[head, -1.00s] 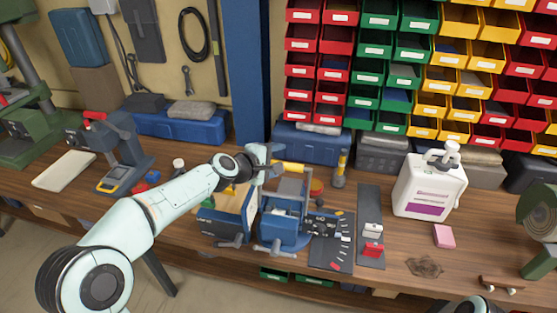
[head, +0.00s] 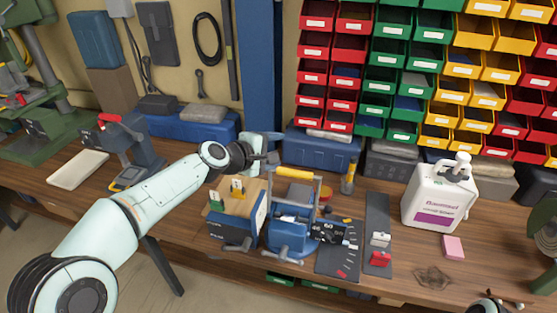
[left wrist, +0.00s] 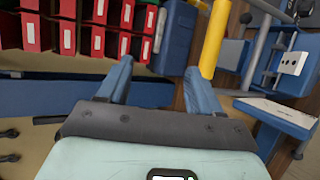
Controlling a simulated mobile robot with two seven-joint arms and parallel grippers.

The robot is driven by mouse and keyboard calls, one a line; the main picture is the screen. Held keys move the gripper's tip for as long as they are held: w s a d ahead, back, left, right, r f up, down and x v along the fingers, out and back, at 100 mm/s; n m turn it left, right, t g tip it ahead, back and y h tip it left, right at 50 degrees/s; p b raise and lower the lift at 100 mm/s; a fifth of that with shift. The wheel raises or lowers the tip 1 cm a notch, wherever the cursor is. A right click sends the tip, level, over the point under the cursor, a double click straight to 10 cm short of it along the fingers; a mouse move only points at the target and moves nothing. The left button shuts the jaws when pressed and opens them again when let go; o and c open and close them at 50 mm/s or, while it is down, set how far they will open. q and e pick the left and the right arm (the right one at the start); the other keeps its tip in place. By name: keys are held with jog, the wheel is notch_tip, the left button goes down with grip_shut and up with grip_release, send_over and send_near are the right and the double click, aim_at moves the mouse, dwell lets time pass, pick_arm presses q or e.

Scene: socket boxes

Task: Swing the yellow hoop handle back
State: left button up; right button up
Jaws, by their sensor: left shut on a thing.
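The yellow hoop handle (head: 295,173) is the grip bar across the top of a grey hoop, which stands up over a blue fixture (head: 292,238) on the workbench. The yellow bar shows close up in the left wrist view (left wrist: 214,38), beside the right-hand finger. The exact contact is hidden. A dark end of my right arm (head: 490,303) shows at the bottom edge; its jaws cannot be made out.
A dark plate with a dial (head: 335,240) and a strip with a red switch (head: 380,258) lie to the right. A white jug (head: 438,200) and pink block (head: 453,247) are farther right. Coloured bins (head: 410,70) hang behind.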

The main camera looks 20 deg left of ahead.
pick_arm(q)
jog(key=shift+s+a+r, duration=0.25)
jog(key=shift+s+r, duration=0.05)
jog(key=shift+r, duration=0.25)
jog(key=shift+s+a+r, duration=0.25)
jog(key=shift+s+r, duration=0.05)
jog(key=shift+r, duration=0.2)
pick_arm(e)
jog(key=shift+w+r, duration=0.45)
jog(key=shift+w, duration=0.05)
pick_arm(q)
jog(key=shift+s+f, duration=0.1)
pick_arm(e)
jog(key=shift+s, duration=0.15)
jog(key=shift+f, duration=0.1)
pick_arm(q)
jog(key=b+v, duration=0.2)
jog(key=v, duration=1.1)
jog(key=shift+s, duration=0.2)
pick_arm(e)
jog(key=shift+s+f, duration=1.55)
jog(key=shift+s, duration=0.1)
